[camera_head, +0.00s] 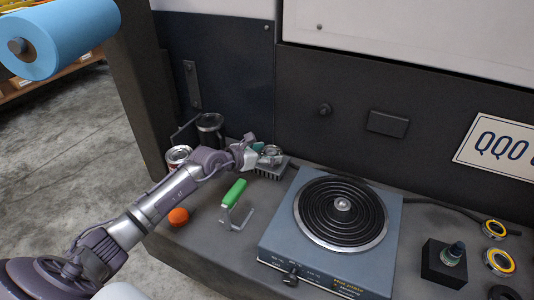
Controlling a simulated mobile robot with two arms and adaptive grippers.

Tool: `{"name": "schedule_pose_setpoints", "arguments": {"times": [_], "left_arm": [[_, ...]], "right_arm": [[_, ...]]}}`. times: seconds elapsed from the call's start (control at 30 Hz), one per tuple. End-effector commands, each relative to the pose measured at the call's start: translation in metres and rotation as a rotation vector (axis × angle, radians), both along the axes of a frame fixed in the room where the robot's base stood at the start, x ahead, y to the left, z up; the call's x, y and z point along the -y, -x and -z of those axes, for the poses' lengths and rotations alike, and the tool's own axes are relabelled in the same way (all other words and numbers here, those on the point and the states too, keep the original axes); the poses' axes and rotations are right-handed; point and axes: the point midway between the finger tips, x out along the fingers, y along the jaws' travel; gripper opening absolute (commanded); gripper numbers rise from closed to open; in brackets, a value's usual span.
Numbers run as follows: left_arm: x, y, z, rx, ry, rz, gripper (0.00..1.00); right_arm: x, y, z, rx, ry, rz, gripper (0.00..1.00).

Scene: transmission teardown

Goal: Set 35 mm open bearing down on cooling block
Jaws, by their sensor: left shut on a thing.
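My left gripper (260,149) reaches in from the left and is shut on a small metallic ring, the open bearing (271,152). The dark finned cooling block (271,172) sits on the bench directly below and around the gripper's tip. The bearing is at or just over the block's top. I cannot tell whether it touches the block, as the fingers partly hide it and it is small here. My right gripper is not in view.
A hot plate (276,238) with a coiled round top stands right of the block. A green-handled tool (234,193) and an orange cap (178,216) lie in front. A dark mug (210,129) and a can (177,157) stand left. Yellow-marked rings (499,262) and a black block (443,264) are at right.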

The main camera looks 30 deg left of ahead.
Motion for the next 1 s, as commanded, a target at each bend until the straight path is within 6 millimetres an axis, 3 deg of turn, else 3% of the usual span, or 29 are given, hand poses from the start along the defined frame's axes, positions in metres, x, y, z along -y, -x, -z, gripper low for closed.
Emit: {"name": "schedule_pose_setpoints", "arguments": {"times": [0.07, 0.1, 0.23, 0.67, 0.77, 1.0], "left_arm": [[0.000, 0.000, 0.001, 0.003, 0.001, 0.000, 0.26], [0.000, 0.000, 0.003, 0.000, 0.000, 0.000, 0.75], [0.000, 0.000, 0.002, -0.001, 0.000, 0.000, 0.97], [0.000, 0.000, -0.001, 0.000, 0.000, 0.000, 0.98], [-0.005, 0.011, -0.005, -0.002, -0.002, -0.001, 0.98], [-0.019, 0.056, -0.025, -0.004, -0.005, 0.002, 0.98]], "right_arm": [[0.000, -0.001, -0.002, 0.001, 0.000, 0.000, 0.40], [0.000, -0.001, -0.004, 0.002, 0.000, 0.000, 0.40], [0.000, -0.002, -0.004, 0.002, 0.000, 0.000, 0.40], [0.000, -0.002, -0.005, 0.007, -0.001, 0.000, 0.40], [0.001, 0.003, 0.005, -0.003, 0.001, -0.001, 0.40], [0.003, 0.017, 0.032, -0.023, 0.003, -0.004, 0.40]]}}
